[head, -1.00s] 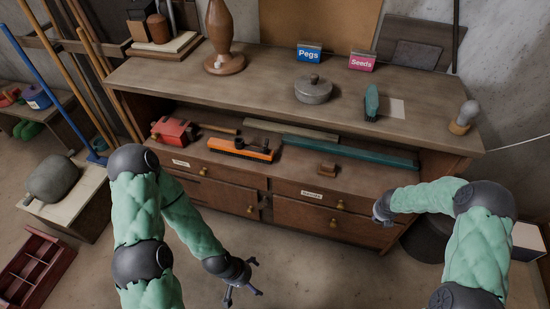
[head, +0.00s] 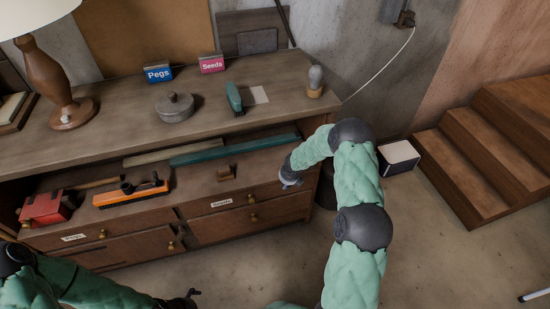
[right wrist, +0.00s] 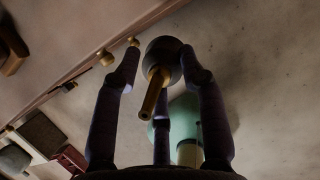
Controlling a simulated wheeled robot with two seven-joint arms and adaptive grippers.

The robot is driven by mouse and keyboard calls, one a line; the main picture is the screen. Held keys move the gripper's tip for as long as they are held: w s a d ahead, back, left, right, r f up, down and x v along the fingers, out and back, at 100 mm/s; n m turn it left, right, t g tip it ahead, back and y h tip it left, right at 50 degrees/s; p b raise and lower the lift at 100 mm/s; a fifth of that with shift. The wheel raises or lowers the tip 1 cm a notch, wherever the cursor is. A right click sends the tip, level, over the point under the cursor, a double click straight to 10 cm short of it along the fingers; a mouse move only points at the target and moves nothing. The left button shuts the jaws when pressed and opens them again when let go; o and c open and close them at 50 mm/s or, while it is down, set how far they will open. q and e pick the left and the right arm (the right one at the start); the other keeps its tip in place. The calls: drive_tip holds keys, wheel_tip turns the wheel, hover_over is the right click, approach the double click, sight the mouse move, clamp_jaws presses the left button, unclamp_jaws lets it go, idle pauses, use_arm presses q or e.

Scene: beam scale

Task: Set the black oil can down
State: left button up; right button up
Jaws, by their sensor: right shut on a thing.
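The black oil can (right wrist: 163,50) shows in the right wrist view as a dark round body with a brass spout pointing down the picture. It sits between the fingers of my right gripper (right wrist: 160,85), which is shut on it. In the head view my right gripper (head: 289,179) is in front of the right end of the workbench, near the lower shelf. The can cannot be made out there. My left gripper (head: 188,298) is at the bottom edge of the head view, partly cut off; a finger sticks out sideways and it looks empty.
The workbench top (head: 210,125) holds a lidded grey pot (head: 175,107), a brush (head: 234,98) and two signs. A white-topped box (head: 399,156) and wooden steps (head: 470,165) stand right. Floor is clear in front.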

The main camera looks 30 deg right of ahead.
drive_tip(key=w, duration=0.3)
drive_tip(key=w+d, duration=0.1)
drive_tip(key=w, duration=0.2)
drive_tip(key=w+d, duration=0.1)
drive_tip(key=w, duration=0.2)
drive_tip(key=shift+d+f, duration=0.1)
drive_tip(key=shift+d, duration=0.1)
drive_tip(key=shift+w+d, duration=0.2)
drive_tip(key=shift+w, duration=0.6)
drive_tip(key=shift+w+d+b, duration=0.15)
drive_tip(key=shift+w, duration=0.45)
drive_tip(key=shift+w+d+b, duration=0.15)
drive_tip(key=shift+w, duration=0.45)
drive_tip(key=shift+w+f, duration=0.25)
drive_tip(key=shift+w, duration=0.05)
drive_tip(key=shift+s+d+f+b, duration=0.1)
drive_tip(key=shift+f+b, duration=0.2)
drive_tip(key=shift+f, duration=0.15)
drive_tip(key=o, duration=1.2)
